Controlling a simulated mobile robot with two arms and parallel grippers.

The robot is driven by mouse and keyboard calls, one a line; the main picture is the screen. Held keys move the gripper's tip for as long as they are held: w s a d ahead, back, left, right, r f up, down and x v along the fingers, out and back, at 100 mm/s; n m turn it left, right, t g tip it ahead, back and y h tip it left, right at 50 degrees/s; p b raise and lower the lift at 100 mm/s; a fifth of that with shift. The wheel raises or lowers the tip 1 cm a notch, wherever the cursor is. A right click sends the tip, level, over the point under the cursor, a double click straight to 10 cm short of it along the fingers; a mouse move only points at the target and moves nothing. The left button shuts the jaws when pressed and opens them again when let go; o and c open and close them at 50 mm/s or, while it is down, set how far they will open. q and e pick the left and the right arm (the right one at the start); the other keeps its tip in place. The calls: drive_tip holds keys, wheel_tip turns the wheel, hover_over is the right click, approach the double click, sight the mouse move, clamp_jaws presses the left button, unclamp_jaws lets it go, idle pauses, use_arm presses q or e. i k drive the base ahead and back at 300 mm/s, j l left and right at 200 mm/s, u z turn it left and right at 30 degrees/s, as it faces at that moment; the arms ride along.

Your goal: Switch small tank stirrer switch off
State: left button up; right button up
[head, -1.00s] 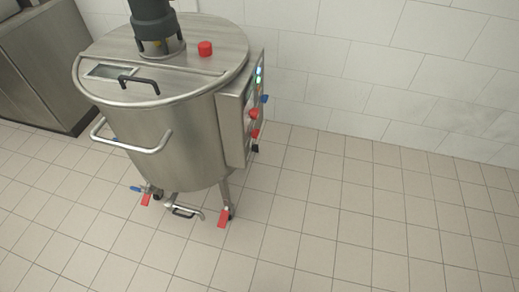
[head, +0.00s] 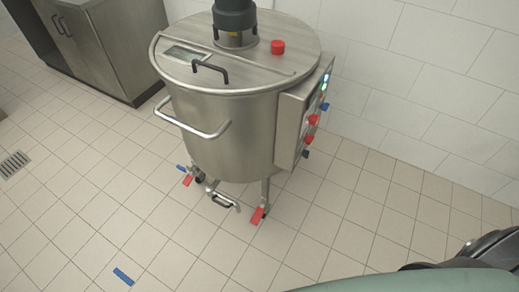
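The small steel tank (head: 228,125) stands on wheels in the upper middle of the head view, with a closed lid and a dark motor column (head: 235,20) on top. A control box (head: 302,115) is fixed to its right side. The box's front faces right and is seen at a steep angle. It carries lit green and blue lamps (head: 325,81), red knobs (head: 313,120) and a blue switch (head: 324,107). I cannot tell which is the stirrer switch or how it is set. Neither gripper is in view.
A red button-like cap (head: 278,47) sits on the lid. Steel cabinets (head: 100,40) stand at the upper left. A floor drain (head: 14,164) and a blue floor mark (head: 123,276) lie at the left. The tiled floor is clear in front of the tank. Part of my arm shows at the lower right.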

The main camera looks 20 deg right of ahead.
sight(306, 154)
drive_tip(key=i+l+u, duration=0.1)
drive_tip(key=l+u, duration=1.65)
drive_tip(key=k+l, duration=0.05)
